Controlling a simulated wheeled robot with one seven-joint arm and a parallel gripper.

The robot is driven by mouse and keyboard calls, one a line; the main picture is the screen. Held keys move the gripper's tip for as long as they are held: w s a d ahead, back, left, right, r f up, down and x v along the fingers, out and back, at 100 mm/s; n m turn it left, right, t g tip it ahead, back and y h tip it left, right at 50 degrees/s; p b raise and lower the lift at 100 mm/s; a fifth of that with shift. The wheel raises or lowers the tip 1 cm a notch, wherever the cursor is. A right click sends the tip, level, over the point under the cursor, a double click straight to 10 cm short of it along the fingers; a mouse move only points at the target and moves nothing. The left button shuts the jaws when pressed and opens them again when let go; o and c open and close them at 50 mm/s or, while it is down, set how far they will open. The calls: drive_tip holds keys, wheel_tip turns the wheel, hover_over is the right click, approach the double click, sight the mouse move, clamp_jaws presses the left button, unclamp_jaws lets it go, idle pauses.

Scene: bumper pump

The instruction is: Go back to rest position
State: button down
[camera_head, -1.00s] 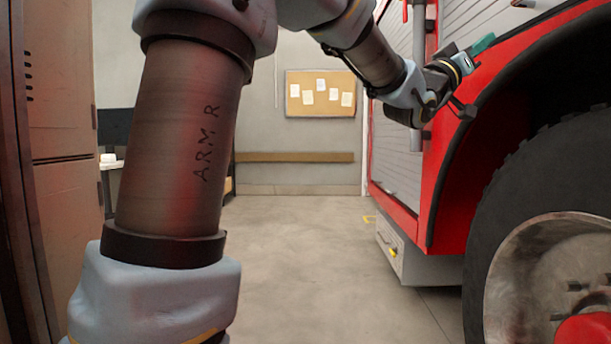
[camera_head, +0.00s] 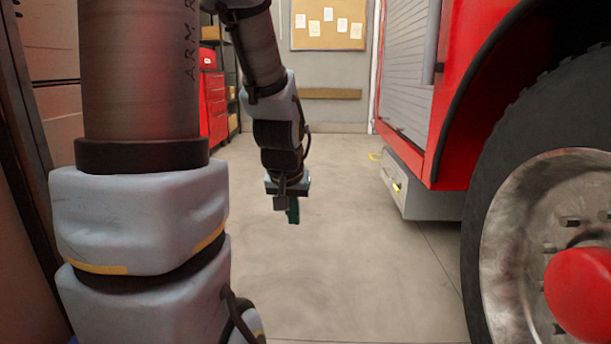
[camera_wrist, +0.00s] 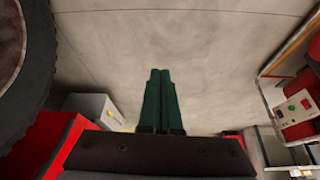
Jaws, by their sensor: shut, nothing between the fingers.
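My gripper (camera_head: 293,213) hangs at the end of my arm in the head view, pointing down over the bare floor left of the truck. In the wrist view its two green fingers (camera_wrist: 160,100) lie side by side, closed together, with nothing between them. Only the grey floor (camera_wrist: 215,55) shows beyond the fingertips. The gripper touches nothing that I can see.
A red fire truck (camera_head: 455,150) with a large wheel (camera_head: 535,230) stands on the right. A grey step box (camera_head: 425,195) juts out below its side. A red drawer cabinet (camera_head: 214,105) and a pinboard (camera_head: 328,32) are at the back. The middle floor is clear.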

drive_tip(key=s+a+f+g+p, duration=0.1)
drive_tip(key=s+a+f+g, duration=0.25)
drive_tip(key=s, duration=0.55)
wheel_tip(320, 180, up, 32)
drive_tip(key=p, duration=3)
drive_tip(key=shift+w+a+f+n+y+p, duration=0.25)
drive_tip(key=shift+w+a+n+y+p, duration=0.05)
drive_tip(key=shift+p, duration=0.05)
